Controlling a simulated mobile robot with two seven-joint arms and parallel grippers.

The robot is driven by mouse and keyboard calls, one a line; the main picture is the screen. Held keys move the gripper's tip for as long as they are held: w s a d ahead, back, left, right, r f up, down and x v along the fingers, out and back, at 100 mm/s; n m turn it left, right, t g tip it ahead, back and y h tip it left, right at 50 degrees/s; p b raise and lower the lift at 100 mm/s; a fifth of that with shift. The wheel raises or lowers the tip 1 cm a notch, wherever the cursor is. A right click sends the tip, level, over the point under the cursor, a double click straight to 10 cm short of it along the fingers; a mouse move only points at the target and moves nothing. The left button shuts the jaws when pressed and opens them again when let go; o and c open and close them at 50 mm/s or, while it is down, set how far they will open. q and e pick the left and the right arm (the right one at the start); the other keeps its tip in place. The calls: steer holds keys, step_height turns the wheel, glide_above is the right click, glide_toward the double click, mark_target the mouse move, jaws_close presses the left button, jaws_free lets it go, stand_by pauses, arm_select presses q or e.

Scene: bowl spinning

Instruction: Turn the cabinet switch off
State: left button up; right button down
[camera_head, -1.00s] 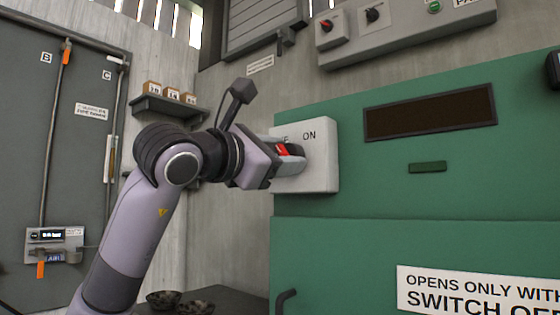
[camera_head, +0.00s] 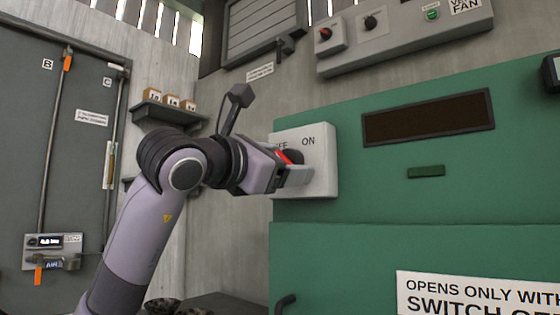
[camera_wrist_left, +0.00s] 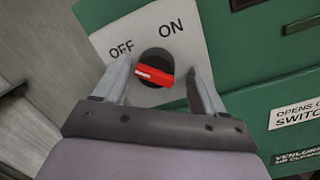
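The cabinet switch is a red handle (camera_head: 284,157) on a round black base, on a pale plate (camera_head: 320,165) marked OFF and ON on the green cabinet (camera_head: 390,195). In the left wrist view the red handle (camera_wrist_left: 155,75) lies nearly level, its white-marked end toward the left, on the OFF side. My left gripper (camera_head: 297,172) is at the switch; in the left wrist view its two fingers (camera_wrist_left: 160,80) stand apart, one on each side of the handle, with visible gaps. It partly hides the OFF label in the head view. My right gripper is not in view.
A control box (camera_head: 405,38) with knobs is on the wall above the cabinet. A small shelf (camera_head: 168,112) with boxes and a grey door (camera_head: 50,150) are at the left. Bowls (camera_head: 165,305) sit low behind my arm. A dark handle (camera_head: 286,302) is on the lower cabinet.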

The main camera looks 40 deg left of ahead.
arm_select(q)
steer(key=shift+s+a+r, duration=0.1)
steer(key=shift+s, duration=0.05)
steer(key=s+f+b, duration=0.1)
steer(key=s, duration=0.6)
steer(key=shift+a, duration=0.25)
